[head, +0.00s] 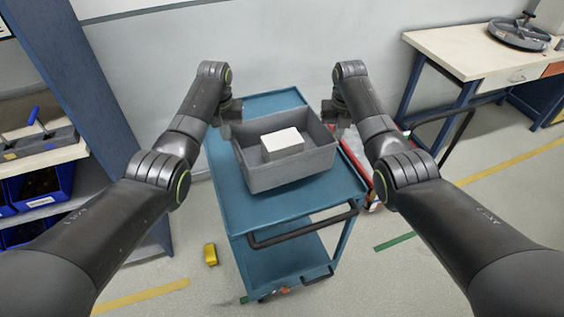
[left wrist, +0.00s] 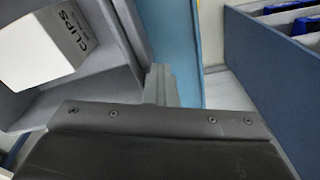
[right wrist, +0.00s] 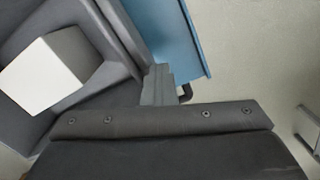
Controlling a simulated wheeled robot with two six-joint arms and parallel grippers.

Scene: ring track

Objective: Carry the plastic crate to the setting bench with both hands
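The grey plastic crate (head: 291,177) sits on the blue cart's top. A white box (head: 282,143) lies inside it; the left wrist view shows the box (left wrist: 45,45) lettered "CLIPS". My left gripper (head: 231,110) is by the crate's far left corner. My right gripper (head: 338,116) is by its right side toward the far end. In the left wrist view the fingers (left wrist: 162,86) are close to the crate wall, as are the fingers in the right wrist view (right wrist: 158,86). Whether either gripper clasps the rim is unclear. A pale-topped bench (head: 455,50) stands at upper right, possibly the setting bench.
The blue cart (head: 222,180) has a dark handle (head: 303,226) at its near side. A yellow object (head: 211,254) lies on the floor to its left. A shelf with blue bins (head: 38,188) stands at left. A round device (head: 518,33) sits on the bench. Floor at right is mostly clear.

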